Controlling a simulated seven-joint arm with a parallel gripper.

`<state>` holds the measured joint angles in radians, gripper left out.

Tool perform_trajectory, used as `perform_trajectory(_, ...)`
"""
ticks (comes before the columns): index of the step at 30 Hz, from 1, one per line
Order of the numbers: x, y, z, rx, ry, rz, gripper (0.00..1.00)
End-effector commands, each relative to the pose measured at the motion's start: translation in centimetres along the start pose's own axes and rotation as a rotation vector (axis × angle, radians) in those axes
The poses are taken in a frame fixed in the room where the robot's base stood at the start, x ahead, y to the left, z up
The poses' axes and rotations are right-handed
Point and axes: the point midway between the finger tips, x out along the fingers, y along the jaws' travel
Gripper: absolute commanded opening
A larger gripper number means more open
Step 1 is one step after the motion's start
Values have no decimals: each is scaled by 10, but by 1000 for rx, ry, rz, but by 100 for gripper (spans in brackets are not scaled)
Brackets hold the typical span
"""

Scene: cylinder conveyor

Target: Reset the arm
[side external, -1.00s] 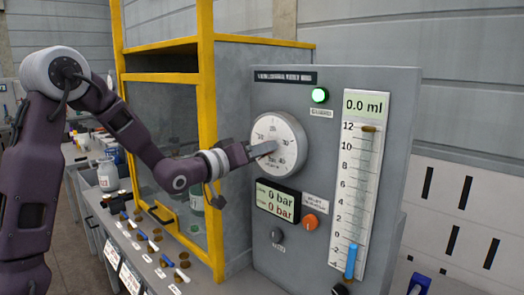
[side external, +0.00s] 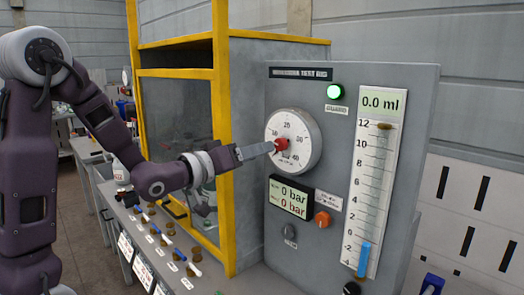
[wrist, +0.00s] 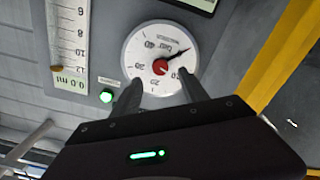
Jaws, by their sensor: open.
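My gripper (side external: 268,148) reaches from the left to the white round dial (side external: 305,140) on the grey test panel. Its fingertips appear just in front of the dial's red knob (side external: 281,145), which is partly visible. In the wrist view my gripper (wrist: 160,85) is open, with two dark fingers spread apart and nothing held. There the dial (wrist: 145,50) appears upside down, and its red centre (wrist: 160,67) lies between and beyond the fingertips. A black pointer runs from the centre to the upper right in that view. I cannot tell whether the fingers touch the dial.
The panel (side external: 412,160) also carries a lit green lamp (side external: 335,91), an orange knob (side external: 322,219), a display (side external: 289,197) reading 0 bar and a vertical gauge (side external: 377,170). A yellow-framed cabinet (side external: 221,130) stands close to my arm. Several small valves line the bench below.

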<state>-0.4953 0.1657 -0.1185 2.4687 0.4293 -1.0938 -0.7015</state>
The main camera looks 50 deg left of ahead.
Motion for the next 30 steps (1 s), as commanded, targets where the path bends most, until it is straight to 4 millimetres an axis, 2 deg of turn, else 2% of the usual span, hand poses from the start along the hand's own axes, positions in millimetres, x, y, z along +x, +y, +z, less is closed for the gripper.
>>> perform_trajectory(11,0,0,0,8,-5,-6,52)
perform_trajectory(14,-9,4,6,85,-66,-69,52)
perform_trajectory(15,-18,5,10,136,-116,-118,52)
perform_trajectory(17,-40,7,19,220,-212,-198,52)
perform_trajectory(20,-94,10,38,328,-411,-311,52)
perform_trajectory(22,-142,14,56,377,-566,-350,52)
perform_trajectory(24,-190,20,74,410,-719,-354,52)
perform_trajectory(27,-248,29,96,442,-899,-322,52)
perform_trajectory(30,-284,34,108,459,-1009,-288,52)
